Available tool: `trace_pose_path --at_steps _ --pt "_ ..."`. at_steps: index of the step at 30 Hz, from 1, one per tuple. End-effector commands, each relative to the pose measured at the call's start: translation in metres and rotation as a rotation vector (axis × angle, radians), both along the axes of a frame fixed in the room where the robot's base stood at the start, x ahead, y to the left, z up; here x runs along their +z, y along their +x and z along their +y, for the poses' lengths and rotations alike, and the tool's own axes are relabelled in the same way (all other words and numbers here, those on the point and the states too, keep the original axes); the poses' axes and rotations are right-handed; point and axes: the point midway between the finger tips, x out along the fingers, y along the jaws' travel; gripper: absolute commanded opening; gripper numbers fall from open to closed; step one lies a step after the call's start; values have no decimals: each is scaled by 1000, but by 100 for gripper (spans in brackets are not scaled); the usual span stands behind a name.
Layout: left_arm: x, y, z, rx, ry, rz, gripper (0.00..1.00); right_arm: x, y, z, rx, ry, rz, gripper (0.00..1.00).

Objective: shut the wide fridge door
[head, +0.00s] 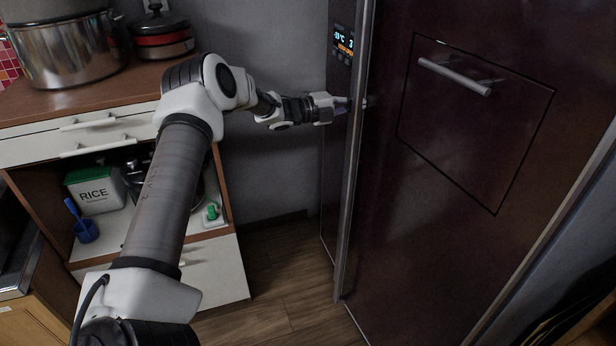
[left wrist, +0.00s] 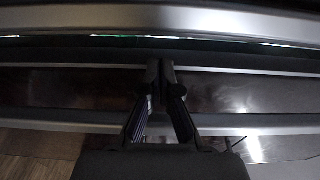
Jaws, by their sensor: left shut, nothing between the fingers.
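The fridge's wide door (head: 460,200) is dark brown and glossy, with an inset panel and a silver bar handle (head: 455,76). It fills the right half of the head view. Its silver left edge (head: 350,200) appears to stand out from the narrow dark section (head: 339,120) with the lit display; I cannot tell how wide any gap is. My left gripper (head: 347,105) is shut and empty at this silver edge; contact is unclear. In the left wrist view its closed fingertips (left wrist: 166,70) point at dark surfaces between silver strips (left wrist: 170,20). My right gripper is out of view.
A cabinet with a wooden top (head: 90,95) stands at the left, carrying a steel pot (head: 68,50) and a red-banded pot (head: 162,38). Its open shelf holds a rice tin (head: 95,190). Bare wooden floor (head: 285,290) lies between cabinet and fridge.

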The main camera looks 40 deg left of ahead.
Motion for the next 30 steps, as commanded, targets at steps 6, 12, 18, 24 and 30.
trace_pose_path --at_steps 6,12,18,24,30 --pt "0 0 0 0 1 0 0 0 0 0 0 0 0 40" --pt "2 -11 8 4 -1 -3 0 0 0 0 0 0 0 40" --pt "2 -54 31 4 -7 -4 0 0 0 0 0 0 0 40" --pt "2 -93 52 3 -5 -4 0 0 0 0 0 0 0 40" --pt "0 -105 58 0 0 -1 0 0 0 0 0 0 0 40"
